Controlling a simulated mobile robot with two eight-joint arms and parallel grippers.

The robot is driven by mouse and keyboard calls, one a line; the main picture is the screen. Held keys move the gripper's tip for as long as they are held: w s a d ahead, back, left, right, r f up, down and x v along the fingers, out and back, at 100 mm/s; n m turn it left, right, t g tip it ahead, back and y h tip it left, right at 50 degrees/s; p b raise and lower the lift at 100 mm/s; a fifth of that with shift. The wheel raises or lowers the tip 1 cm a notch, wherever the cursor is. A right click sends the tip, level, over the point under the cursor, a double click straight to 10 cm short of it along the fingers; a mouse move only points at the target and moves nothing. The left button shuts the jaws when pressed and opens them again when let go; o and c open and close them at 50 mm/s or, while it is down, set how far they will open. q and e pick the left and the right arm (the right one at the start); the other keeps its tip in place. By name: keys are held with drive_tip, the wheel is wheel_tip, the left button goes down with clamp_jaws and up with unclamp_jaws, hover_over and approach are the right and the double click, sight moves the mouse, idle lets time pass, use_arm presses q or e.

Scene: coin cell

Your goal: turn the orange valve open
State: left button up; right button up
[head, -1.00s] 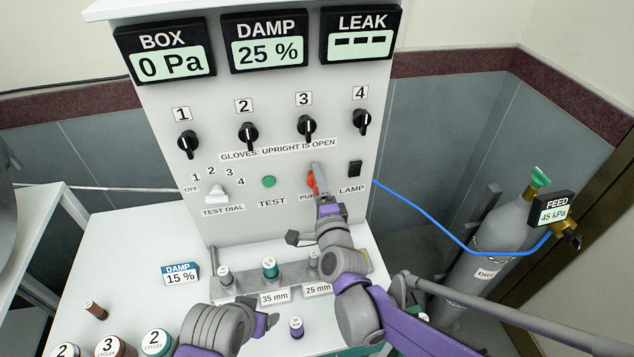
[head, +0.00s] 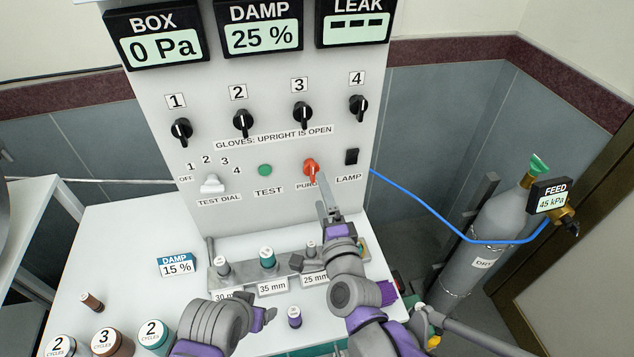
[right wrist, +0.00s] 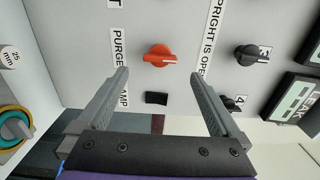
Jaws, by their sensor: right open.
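The orange valve (head: 311,168) is a small round knob with a pointer, on the white panel (head: 225,180) above the PURGE label. In the right wrist view the orange valve (right wrist: 160,56) lies ahead of and between my open fingers. My right gripper (head: 321,186) is just below and in front of the valve in the head view; its fingers (right wrist: 158,95) are apart and empty. No contact with the valve shows. My left gripper (head: 268,316) is low in front of the panel, beside a small capped vial (head: 295,316); its jaws cannot be made out.
Black knobs (head: 302,116) numbered 1 to 4 sit above the valve. A black lamp switch (head: 351,157) is right of it, a green test button (head: 265,170) left. A vial rack (head: 225,283) stands below. A grey gas cylinder (head: 487,240) with a blue hose is at right.

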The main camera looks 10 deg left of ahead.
drive_tip(key=shift+v, duration=1.3)
